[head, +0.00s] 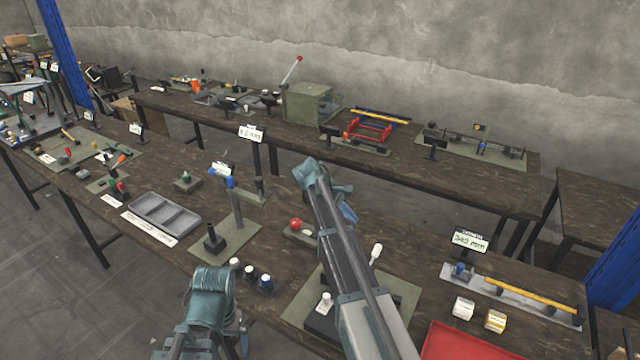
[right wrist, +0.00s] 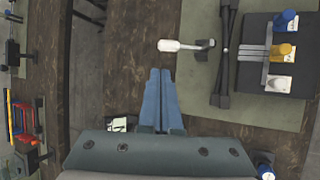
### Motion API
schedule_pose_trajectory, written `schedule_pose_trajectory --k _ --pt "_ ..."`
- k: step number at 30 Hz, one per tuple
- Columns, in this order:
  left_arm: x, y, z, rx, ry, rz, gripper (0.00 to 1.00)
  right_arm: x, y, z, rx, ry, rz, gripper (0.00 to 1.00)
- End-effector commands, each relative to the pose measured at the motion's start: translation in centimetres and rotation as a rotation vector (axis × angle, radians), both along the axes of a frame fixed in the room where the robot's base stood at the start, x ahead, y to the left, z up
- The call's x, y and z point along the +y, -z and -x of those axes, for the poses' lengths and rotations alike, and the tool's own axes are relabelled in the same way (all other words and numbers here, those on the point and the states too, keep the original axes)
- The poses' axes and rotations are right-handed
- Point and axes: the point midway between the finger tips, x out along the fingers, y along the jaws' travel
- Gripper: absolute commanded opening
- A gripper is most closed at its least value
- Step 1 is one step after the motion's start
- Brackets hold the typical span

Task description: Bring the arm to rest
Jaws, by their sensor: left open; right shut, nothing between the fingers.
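My right arm reaches up over the middle of the near workbench in the head view. Its gripper (head: 347,212) is partly hidden behind the arm. In the right wrist view its blue fingers (right wrist: 162,100) lie together with nothing between them, over dark wood. A lever with a white handle (right wrist: 182,45) lies just past the fingertips, apart from them. My left arm is low in the head view, at the bench's front edge. Only a small blue part of the left gripper (head: 243,346) shows below the arm; the rest is hidden.
On the near bench (head: 405,240) stand a grey divided tray (head: 165,215), a post fixture (head: 237,215), a red ball knob (head: 295,224) and a red tray (head: 470,343). A black block (right wrist: 270,60) with coloured pieces stands right of the lever. A green press (head: 308,103) stands on the far bench.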

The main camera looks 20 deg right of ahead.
Motion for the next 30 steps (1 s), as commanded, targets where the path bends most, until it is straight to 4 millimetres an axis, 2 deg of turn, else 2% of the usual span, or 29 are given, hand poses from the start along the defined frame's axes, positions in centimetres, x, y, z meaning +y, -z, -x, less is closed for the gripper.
schedule_pose_trajectory --k 4,7,11,15,18,21,25,30 --pt "0.0 0.1 0.0 0.0 0.0 0.0 0.98 0.5 0.2 0.3 -0.004 0.0 -0.005 0.0" --pt "0.0 0.6 0.0 0.0 0.0 0.0 0.98 3.1 1.1 1.9 -0.03 0.005 -0.032 0.0" --pt "0.0 1.8 0.0 0.0 0.0 0.0 0.98 9.8 3.3 6.2 -0.094 0.034 -0.116 0.0" --pt "0.0 3.0 0.0 0.0 0.001 0.0 0.98 17.7 5.7 12.5 -0.157 0.088 -0.236 0.0" --pt "0.0 3.8 0.0 0.0 0.001 0.0 0.98 22.3 7.1 17.0 -0.182 0.133 -0.318 0.0" --pt "0.0 4.5 0.0 0.0 0.001 0.0 0.98 25.8 8.1 21.0 -0.192 0.176 -0.386 0.0" --pt "0.0 5.0 0.0 0.0 0.001 0.0 0.98 28.7 8.9 24.9 -0.191 0.222 -0.448 0.0" --pt "0.0 5.2 0.0 0.0 0.001 -0.001 0.98 30.2 9.2 26.9 -0.187 0.252 -0.482 0.0"
